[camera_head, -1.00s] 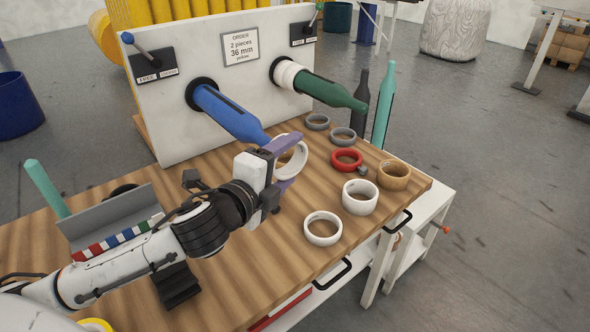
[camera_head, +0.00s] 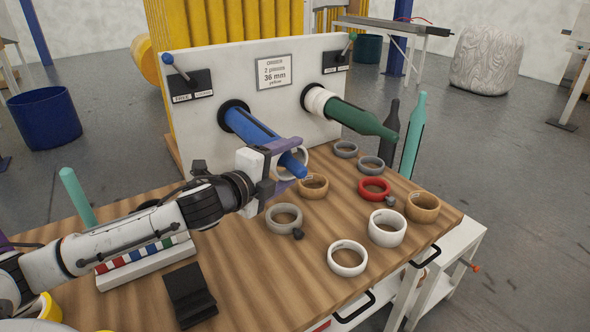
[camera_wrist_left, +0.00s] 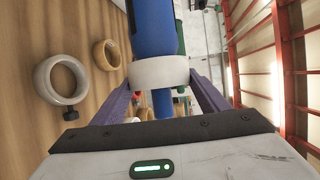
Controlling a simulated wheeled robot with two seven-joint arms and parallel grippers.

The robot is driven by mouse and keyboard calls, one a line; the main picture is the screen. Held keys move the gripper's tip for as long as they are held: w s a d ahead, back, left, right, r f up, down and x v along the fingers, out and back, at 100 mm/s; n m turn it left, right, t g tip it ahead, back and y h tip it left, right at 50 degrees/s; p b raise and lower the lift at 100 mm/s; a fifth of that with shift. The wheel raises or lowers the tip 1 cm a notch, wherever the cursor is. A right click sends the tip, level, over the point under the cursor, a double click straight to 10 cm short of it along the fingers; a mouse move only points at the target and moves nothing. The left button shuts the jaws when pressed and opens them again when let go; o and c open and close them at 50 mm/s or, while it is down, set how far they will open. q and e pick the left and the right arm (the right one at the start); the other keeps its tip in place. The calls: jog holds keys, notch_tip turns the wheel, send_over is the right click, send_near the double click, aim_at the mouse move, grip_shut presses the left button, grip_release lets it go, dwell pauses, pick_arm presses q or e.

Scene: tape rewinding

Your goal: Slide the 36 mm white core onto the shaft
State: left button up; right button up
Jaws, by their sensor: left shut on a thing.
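My left gripper (camera_head: 283,172) is shut on a white core (camera_head: 306,162), one finger on each side of it. The blue shaft (camera_head: 250,128) juts from the white panel toward me. Its tip (camera_head: 299,168) shows on the near side of the core, so the core appears to be around the shaft near its free end. In the left wrist view the white core (camera_wrist_left: 158,72) sits between the purple fingers. There the blue shaft (camera_wrist_left: 153,30) enters from above and its tip comes out below the core. My right gripper is out of view.
The green shaft (camera_head: 365,118) carries a white ring (camera_head: 317,101). Loose rings lie on the wooden table: white (camera_head: 347,259), wider white (camera_head: 387,229), red (camera_head: 374,189), tan (camera_head: 422,207) and grey (camera_head: 284,217). Teal (camera_head: 413,135) and dark (camera_head: 387,130) pointed shapes stand behind.

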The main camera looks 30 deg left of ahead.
aim_at(230, 123)
pick_arm(q)
jog(key=w+a, duration=0.1)
jog(key=a, duration=0.2)
jog(key=w+a+p, duration=0.1)
jog(key=a, duration=0.3)
jog(key=w+a+p, duration=0.1)
jog(key=w+a, duration=0.1)
jog(key=a, duration=0.1)
jog(key=shift+w+a+r, duration=0.1)
jog(key=shift+a, duration=0.05)
jog(key=a, duration=0.1)
jog(key=w+a+p, duration=0.1)
jog(key=a, duration=0.2)
jog(key=shift+w+r+p, duration=0.1)
jog(key=shift+w+p, duration=0.25)
jog(key=a, duration=0.1)
jog(key=w+a+p, duration=0.1)
jog(key=a+p, duration=0.1)
jog(key=shift+w+a, duration=0.25)
jog(key=shift+a, duration=0.1)
jog(key=shift+w+a, duration=0.35)
jog(key=shift+a, duration=0.4)
jog(key=shift+w+a, duration=0.3)
jog(key=shift+a, duration=0.4)
jog(key=shift+w+a, duration=0.25)
jog(key=shift+a, duration=0.45)
jog(key=shift+w+a, duration=0.3)
jog(key=shift+a, duration=0.4)
jog(key=shift+a, duration=0.1)
